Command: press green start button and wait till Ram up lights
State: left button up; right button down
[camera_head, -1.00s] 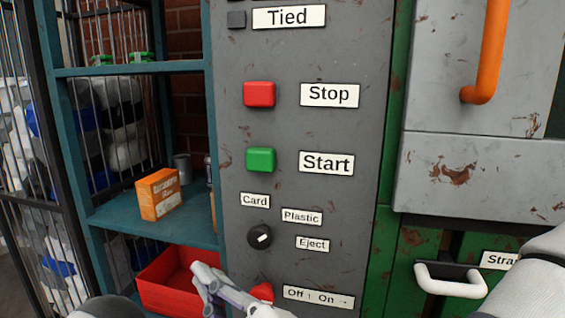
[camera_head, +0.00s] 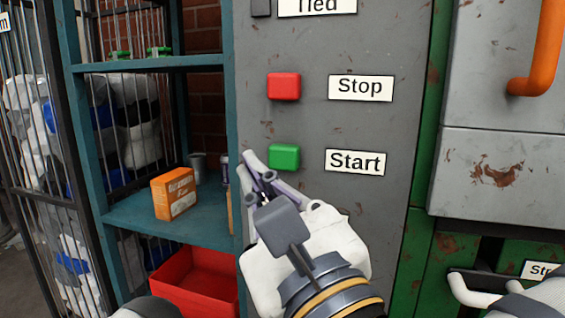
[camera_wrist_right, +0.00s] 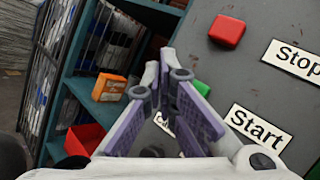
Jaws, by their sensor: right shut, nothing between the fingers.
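The green Start button (camera_head: 284,157) sits on the grey control panel (camera_head: 395,40), left of its "Start" label (camera_head: 355,161). My right gripper (camera_head: 250,166) is shut and empty, its fingertips just left of and below the button in the head view. In the right wrist view the gripper (camera_wrist_right: 168,64) partly covers the green button (camera_wrist_right: 202,88). I cannot tell whether the tips touch the panel. No "Ram up" light or label is in view. My left gripper is not in view.
A red Stop button (camera_head: 284,86) sits above Start. A dark square (camera_head: 261,7) is beside the cut-off "Tied" label (camera_head: 318,6). Left of the panel, a teal shelf (camera_head: 150,215) holds an orange box (camera_head: 174,194); a red bin (camera_head: 196,280) is below. An orange handle (camera_head: 545,50) is at right.

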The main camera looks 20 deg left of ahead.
aim_at(277, 164)
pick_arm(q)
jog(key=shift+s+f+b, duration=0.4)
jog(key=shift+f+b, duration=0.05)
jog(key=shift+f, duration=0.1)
pick_arm(e)
jog(key=shift+w, duration=3)
jog(key=shift+d, duration=0.1)
jog(key=shift+w, duration=0.4)
